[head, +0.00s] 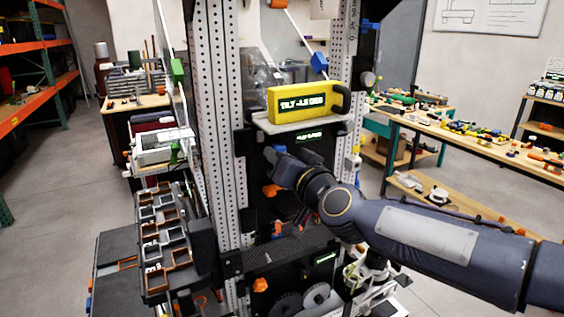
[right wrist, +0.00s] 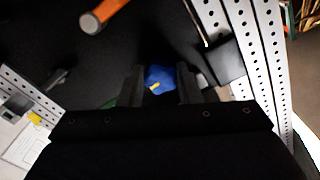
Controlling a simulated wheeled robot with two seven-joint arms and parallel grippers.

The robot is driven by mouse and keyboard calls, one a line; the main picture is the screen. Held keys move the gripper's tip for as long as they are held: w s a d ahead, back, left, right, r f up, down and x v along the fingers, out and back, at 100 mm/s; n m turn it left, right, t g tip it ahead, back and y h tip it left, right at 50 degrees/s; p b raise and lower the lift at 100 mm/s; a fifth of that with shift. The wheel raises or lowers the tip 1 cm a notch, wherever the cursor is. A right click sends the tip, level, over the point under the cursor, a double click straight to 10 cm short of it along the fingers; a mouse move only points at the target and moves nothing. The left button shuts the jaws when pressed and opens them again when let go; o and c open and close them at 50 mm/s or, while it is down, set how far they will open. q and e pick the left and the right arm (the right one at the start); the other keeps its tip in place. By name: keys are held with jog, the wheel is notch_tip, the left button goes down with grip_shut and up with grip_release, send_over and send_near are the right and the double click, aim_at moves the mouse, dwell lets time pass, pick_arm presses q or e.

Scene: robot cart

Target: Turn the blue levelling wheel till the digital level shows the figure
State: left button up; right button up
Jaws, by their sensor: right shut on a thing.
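The yellow digital level (head: 290,106) lies on a grey shelf between the perforated uprights. Its dark display seems to read "TILT -1.5 DEG", though the small digits are not certain. A second small display (head: 309,137) below it is too small to read. My right gripper (head: 276,157) reaches in from the right, below the shelf. In the right wrist view, the blue levelling wheel (right wrist: 158,77) with a yellow mark sits between the fingers of my right gripper (right wrist: 160,86), which is shut on it. My arm and fingers hide most of the wheel in the head view. My left gripper is not in view.
An orange knob (head: 270,190) sits below my right gripper. The perforated uprights (head: 215,110) stand close on both sides. A rack of compartments (head: 165,235) is at lower left. Grey gears (head: 318,297) are at the bottom. Workbenches stand at the right.

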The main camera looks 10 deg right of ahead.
jog(key=shift+m, duration=0.8)
jog(key=o, duration=1)
